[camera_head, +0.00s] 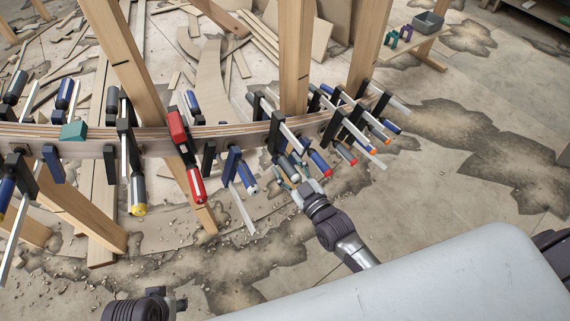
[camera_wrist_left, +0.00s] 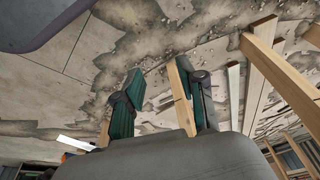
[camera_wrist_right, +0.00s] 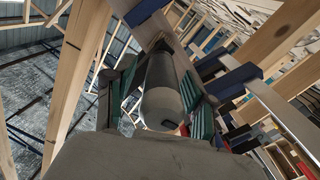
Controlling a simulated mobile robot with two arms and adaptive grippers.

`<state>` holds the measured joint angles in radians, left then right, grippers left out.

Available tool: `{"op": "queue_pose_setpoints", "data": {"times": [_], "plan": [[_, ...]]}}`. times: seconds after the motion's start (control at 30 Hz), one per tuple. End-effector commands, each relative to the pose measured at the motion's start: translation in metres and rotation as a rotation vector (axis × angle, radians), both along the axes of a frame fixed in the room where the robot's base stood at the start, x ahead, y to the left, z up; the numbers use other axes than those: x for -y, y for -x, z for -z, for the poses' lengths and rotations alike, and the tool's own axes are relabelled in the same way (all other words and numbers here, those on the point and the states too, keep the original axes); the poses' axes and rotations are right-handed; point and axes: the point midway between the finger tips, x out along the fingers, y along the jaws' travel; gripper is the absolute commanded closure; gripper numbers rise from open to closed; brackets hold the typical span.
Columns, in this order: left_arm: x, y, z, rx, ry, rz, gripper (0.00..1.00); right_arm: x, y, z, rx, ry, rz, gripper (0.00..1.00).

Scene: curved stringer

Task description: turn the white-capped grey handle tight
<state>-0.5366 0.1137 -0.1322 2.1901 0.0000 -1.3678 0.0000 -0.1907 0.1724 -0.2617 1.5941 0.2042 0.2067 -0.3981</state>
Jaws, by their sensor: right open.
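The grey handle with its pale, white-looking cap (camera_wrist_right: 161,105) fills the middle of the right wrist view, end towards the camera. My right gripper (camera_wrist_right: 160,100) is open, with one green-padded finger on each side of the handle; whether the pads touch it I cannot tell. In the head view the handle (camera_head: 286,165) hangs below the curved stringer (camera_head: 232,133), and my right gripper (camera_head: 288,184) is at its lower end, partly covering it. My left gripper (camera_wrist_left: 163,100) is open and empty in the left wrist view, away from the stringer.
Several clamps crowd the stringer: a red one (camera_head: 178,127), a yellow-capped grey handle (camera_head: 138,194) and a blue handle (camera_head: 320,163) close right of my right gripper. Wooden posts (camera_head: 296,60) stand behind. A grey bin (camera_head: 428,23) sits far right. Open floor lies in front.

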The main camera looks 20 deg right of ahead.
Motion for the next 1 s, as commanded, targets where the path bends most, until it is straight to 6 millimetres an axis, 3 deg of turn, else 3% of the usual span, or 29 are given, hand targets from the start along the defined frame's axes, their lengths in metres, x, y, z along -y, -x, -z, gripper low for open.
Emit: {"op": "queue_pose_setpoints", "data": {"times": [0.2,0.47,0.8,1.0], "plan": [[-0.0004,0.0010,-0.0091,0.005,0.000,-0.001,0.60,-0.0038,-0.0139,0.0001,0.000,0.000,-0.001,0.45],[-0.0004,0.0012,-0.0097,0.005,0.000,-0.001,0.60,-0.0039,-0.0143,0.0000,0.000,0.001,-0.001,0.45],[-0.0005,0.0012,-0.0096,0.005,0.000,-0.001,0.60,-0.0037,-0.0141,-0.0001,0.000,0.001,-0.001,1.00],[-0.0005,0.0009,-0.0102,0.006,0.000,-0.001,0.60,-0.0037,-0.0140,-0.0003,-0.002,-0.007,-0.001,1.00]]}}
